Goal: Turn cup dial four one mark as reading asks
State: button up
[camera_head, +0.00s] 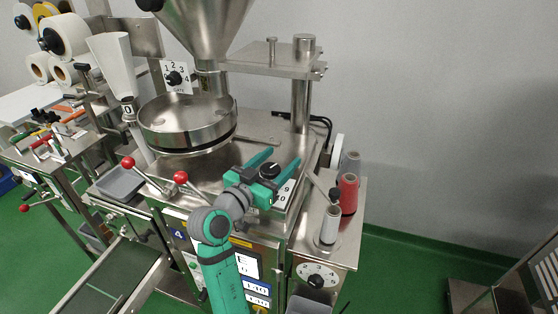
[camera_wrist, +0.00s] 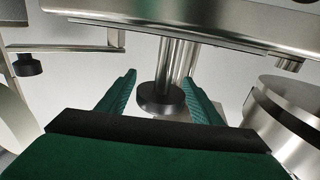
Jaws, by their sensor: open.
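A white dial plate (camera_head: 176,90) with the digits 1 to 4 and a black knob (camera_head: 174,78) stands behind the steel round pan, below the funnel. Its pointer is too small to read. My gripper (camera_head: 276,160) is over the machine's top, right of the pan and well apart from that dial. Its green fingers are open. A black round knob with a light mark (camera_head: 270,170) shows at the gripper, beside a white numbered plate (camera_head: 285,192); I cannot tell what it is fixed to. In the wrist view a black disc (camera_wrist: 160,98) on a steel post lies beyond the open fingers.
The steel pan (camera_head: 188,125) and red-balled levers (camera_head: 180,178) are left of my gripper. A steel post (camera_head: 300,105) carries a plate behind it. Thread spools (camera_head: 348,193) stand right. A blue 4 label (camera_head: 178,235) and another dial (camera_head: 317,281) are on the front.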

jog(key=c, duration=1.1)
jog(key=shift+y, duration=0.3)
jog(key=n+t+y, duration=0.1)
jog(key=y, duration=0.1)
jog(key=n+t+y, duration=0.1)
jog(key=n+y, duration=0.1)
jog(key=a+n+t+y, duration=0.1)
jog(key=n+y, duration=0.1)
jog(key=shift+w+y, duration=0.3)
jog(key=shift+a+n+y, duration=0.35)
jog(key=shift+n+y, duration=0.45)
jog(key=shift+y, duration=0.45)
jog(key=shift+a+n+y, duration=0.3)
jog(key=shift+n+y, duration=0.5)
jog(key=shift+y, duration=0.4)
jog(key=shift+a+n+y, duration=0.35)
jog(key=shift+n+y, duration=0.45)
jog(key=shift+y, duration=0.45)
jog(key=shift+a, duration=0.1)
